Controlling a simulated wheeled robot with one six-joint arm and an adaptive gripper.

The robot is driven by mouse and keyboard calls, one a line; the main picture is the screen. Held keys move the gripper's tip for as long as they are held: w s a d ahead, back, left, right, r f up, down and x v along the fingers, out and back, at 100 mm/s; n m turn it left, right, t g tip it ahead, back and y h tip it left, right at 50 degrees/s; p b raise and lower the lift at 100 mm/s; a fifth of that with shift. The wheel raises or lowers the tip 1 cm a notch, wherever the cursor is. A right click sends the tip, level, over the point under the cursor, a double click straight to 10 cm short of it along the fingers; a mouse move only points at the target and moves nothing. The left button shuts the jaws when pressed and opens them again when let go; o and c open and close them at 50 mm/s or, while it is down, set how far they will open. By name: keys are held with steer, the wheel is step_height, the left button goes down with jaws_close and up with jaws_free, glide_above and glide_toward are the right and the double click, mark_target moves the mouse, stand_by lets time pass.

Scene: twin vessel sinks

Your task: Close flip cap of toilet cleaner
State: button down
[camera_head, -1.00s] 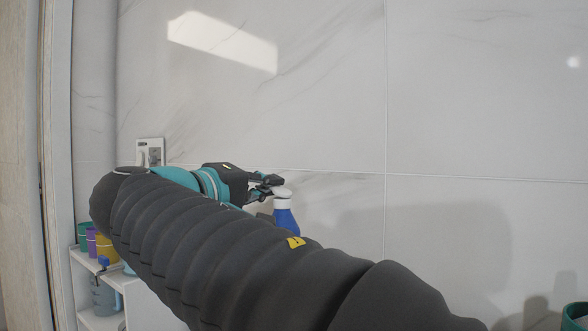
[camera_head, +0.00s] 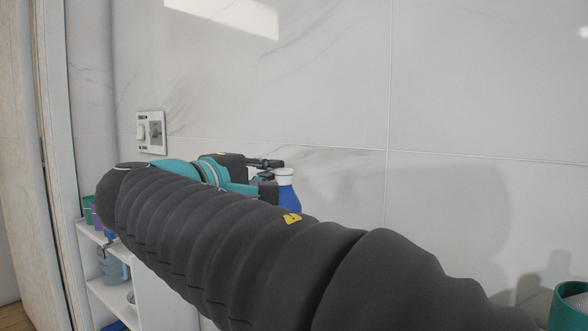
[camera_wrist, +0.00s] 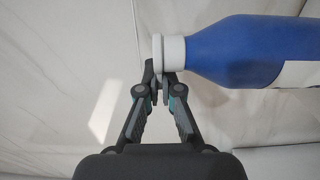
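The toilet cleaner is a blue bottle with a white cap (camera_head: 284,176). In the head view it stands upright near the tiled wall, its lower part hidden behind my arm. In the wrist view the blue bottle (camera_wrist: 245,50) lies across the upper right, with its white cap (camera_wrist: 173,52) pointing left. A thin white disc shows at the cap's outer end and looks flat against it. My gripper (camera_wrist: 159,78) has its fingertips close together right at the cap's edge. I cannot tell whether they touch or pinch it. In the head view my gripper (camera_head: 267,170) is just left of the cap.
A white shelf (camera_head: 110,285) with cups and a jug stands at the lower left. A switch plate (camera_head: 151,132) is on the wall above. A green container (camera_head: 570,308) is at the lower right. The wall right of the bottle is bare.

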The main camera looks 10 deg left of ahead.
steer(key=c, duration=1.3)
jaws_free()
steer(key=shift+c, duration=0.2)
steer(key=shift+s, duration=0.1)
steer(key=v, duration=1.2)
